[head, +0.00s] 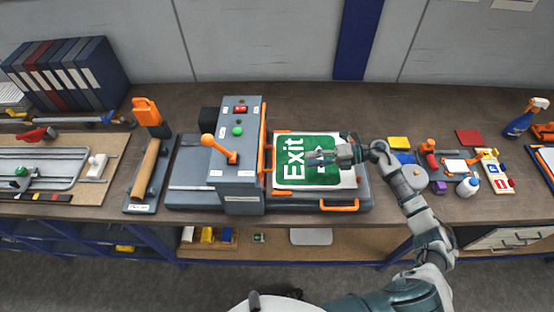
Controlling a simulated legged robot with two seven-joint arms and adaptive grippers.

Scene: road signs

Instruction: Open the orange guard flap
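A grey press-like machine (223,180) stands on the workbench. An orange-edged flap (263,140) stands along the machine's right side, facing the sign; it looks closed and is seen nearly edge-on. A green Exit sign (294,172) on a white panel lies flat on the machine's grey bed, right of the flap. My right gripper (312,158) is above the sign, to the right of the flap and apart from it. Its two fingers point left, look slightly parted, and hold nothing that I can see. My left gripper is out of view.
An orange-knobbed lever (208,141) and red and green buttons are on the machine. An orange handle (339,206) is on the bed's front edge.

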